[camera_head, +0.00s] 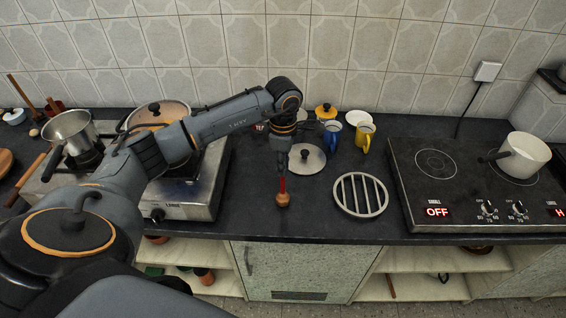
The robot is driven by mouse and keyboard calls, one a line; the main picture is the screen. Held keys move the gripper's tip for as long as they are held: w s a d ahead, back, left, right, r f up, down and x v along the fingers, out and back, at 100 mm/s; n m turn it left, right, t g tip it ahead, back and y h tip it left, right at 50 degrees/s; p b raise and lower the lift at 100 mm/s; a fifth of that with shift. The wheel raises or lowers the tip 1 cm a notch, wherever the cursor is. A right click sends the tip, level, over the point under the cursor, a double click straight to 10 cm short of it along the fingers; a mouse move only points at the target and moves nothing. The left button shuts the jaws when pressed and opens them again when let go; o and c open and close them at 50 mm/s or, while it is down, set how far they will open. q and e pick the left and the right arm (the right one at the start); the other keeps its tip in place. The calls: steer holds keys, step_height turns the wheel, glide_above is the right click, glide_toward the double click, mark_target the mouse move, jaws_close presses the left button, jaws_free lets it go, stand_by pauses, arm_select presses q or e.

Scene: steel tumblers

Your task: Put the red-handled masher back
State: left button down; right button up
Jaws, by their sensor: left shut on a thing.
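My left gripper (282,172) points down over the middle of the dark counter, close to its front. It is shut on the red-handled masher (283,199), which hangs upright with its red handle at the top and its round brown head below. The fingers hide the upper end of the handle. I cannot tell whether the head touches the counter or is just above it. My right gripper is not in view.
A round lid (307,159) lies just behind the masher, and a grey slatted trivet (361,195) lies to its right. Blue (332,134) and yellow (365,136) mugs stand behind. A gas stove (189,203) is left, an electric hob (447,188) right.

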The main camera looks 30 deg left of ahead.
arm_select(q)
steer(key=shift+f, duration=0.15)
steer(key=c, duration=1.3)
jaws_free()
steer(key=shift+c, duration=0.2)
step_height(320, 180, up, 12)
steer(key=b, duration=0.3)
steer(key=shift+f+b, duration=0.2)
steer(key=shift+b, duration=0.1)
steer(key=shift+r, duration=0.35)
steer(key=shift+d, duration=0.1)
